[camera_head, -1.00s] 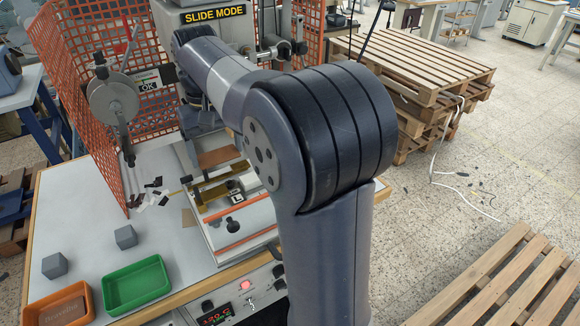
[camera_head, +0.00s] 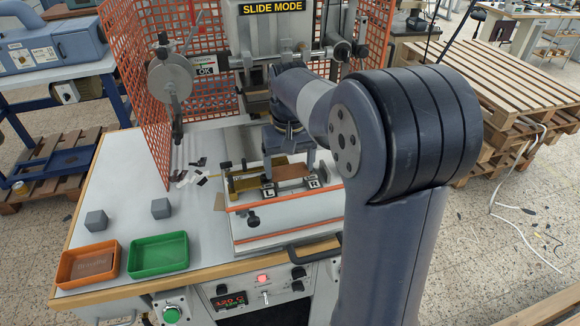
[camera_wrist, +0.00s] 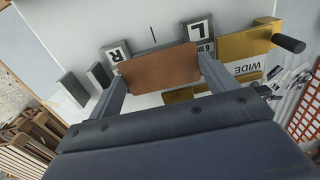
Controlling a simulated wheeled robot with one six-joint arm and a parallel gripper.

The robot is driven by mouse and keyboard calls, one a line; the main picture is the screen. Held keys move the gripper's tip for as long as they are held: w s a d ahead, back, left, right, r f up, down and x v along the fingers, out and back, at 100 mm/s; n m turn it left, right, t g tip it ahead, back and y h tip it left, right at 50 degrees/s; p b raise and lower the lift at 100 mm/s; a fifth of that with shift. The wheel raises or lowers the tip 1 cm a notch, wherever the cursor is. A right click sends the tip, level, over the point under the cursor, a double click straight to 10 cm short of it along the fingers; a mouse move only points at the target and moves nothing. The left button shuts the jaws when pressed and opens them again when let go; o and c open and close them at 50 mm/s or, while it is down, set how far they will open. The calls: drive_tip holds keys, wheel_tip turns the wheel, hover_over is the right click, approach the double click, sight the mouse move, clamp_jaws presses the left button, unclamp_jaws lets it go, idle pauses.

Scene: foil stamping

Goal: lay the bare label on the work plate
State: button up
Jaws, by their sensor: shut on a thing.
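The bare label is a plain brown rectangle (camera_wrist: 158,68). My gripper (camera_wrist: 162,82) is shut on it, with a finger at each short end. In the head view the label (camera_head: 293,172) lies level just behind the L and R blocks, with my gripper (camera_head: 290,163) reaching down to it. The pale work plate (camera_wrist: 150,45) shows beyond the label in the wrist view, near the blocks marked L (camera_wrist: 198,30) and R (camera_wrist: 116,54). I cannot tell whether the label touches the plate. My wrist and the label hide part of the plate.
A brass gauge marked WIDE (camera_wrist: 245,45) with a black knob stands beside the L block. An orange mesh guard (camera_head: 140,90) is at left. Grey cubes (camera_head: 96,220), an orange tray (camera_head: 88,264) and a green tray (camera_head: 158,255) are on the table.

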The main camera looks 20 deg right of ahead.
sight(290, 171)
drive_tip(key=shift+f, duration=0.6)
drive_tip(key=shift+f, duration=0.1)
drive_tip(key=o, duration=0.9)
wheel_tip(290, 171, up, 12)
drive_tip(key=shift+r, duration=0.15)
wheel_tip(290, 171, down, 13)
drive_tip(key=shift+r, duration=0.2)
wheel_tip(290, 171, up, 2)
drive_tip(key=shift+r, duration=0.65)
